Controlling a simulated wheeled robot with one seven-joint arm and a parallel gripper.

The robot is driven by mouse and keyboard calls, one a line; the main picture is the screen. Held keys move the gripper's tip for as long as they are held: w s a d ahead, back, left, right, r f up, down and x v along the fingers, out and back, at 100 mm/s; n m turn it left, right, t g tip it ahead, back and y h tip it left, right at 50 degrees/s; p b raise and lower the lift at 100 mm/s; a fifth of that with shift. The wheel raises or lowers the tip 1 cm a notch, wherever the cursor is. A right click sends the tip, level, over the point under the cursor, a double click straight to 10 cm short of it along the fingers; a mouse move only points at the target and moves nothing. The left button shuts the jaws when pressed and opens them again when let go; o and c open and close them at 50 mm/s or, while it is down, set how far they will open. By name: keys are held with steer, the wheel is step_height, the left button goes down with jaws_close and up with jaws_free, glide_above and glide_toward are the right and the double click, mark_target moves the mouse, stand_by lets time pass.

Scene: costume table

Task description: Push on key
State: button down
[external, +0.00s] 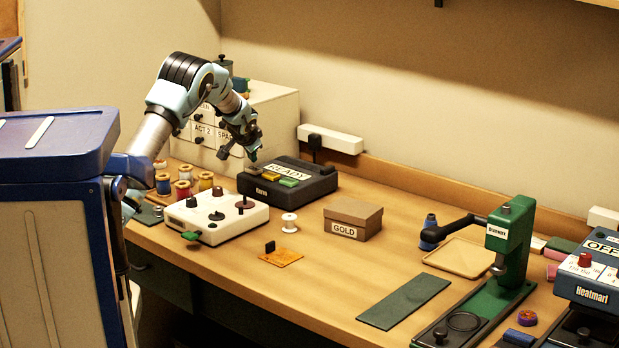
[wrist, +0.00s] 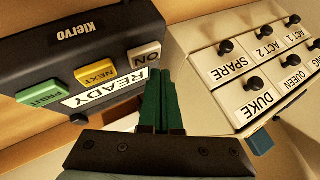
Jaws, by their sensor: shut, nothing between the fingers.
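The black Klervo device (external: 318,181) stands at the back of the table, and it also shows in the wrist view (wrist: 40,55). In the wrist view its white ON key (wrist: 145,55) lies beside the yellow NEXT key (wrist: 95,73) and the green PRINT key (wrist: 39,92). The white display (wrist: 104,90) reads READY. My gripper (external: 253,157) is shut and empty, pointing down over the device's left end. In the wrist view its green fingertips (wrist: 163,72) are close to the ON key, on its right. I cannot tell whether they touch it.
A white drawer cabinet (external: 279,103) stands behind my arm, close to the gripper. A white box with knobs (external: 235,226) is in front of the device. Thread spools (external: 183,191) stand to the left. A GOLD box (external: 353,217) is to the right.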

mark_target(252, 170)
steer(key=shift+r, duration=0.15)
step_height(252, 170, up, 6)
steer(key=p, duration=0.3)
stand_by(0.3)
steer(key=s+a+f+n+g+y, duration=0.1)
steer(key=s+a+n+g, duration=0.15)
steer(key=s+a, duration=0.55)
steer(key=s+a+f+n+g, duration=0.1)
steer(key=s+a+f+n, duration=0.15)
steer(key=s+a, duration=0.55)
steer(key=s+a+f+n+g, duration=0.1)
steer(key=s+a+n+g, duration=0.1)
steer(key=s+a, duration=0.4)
steer(key=s+a+f+n+g, duration=0.2)
steer(key=s+a, duration=0.4)
steer(key=s, duration=1.1)
steer(key=shift+s+a+n, duration=0.15)
steer(key=shift+a+n, duration=0.15)
steer(key=shift+a, duration=0.05)
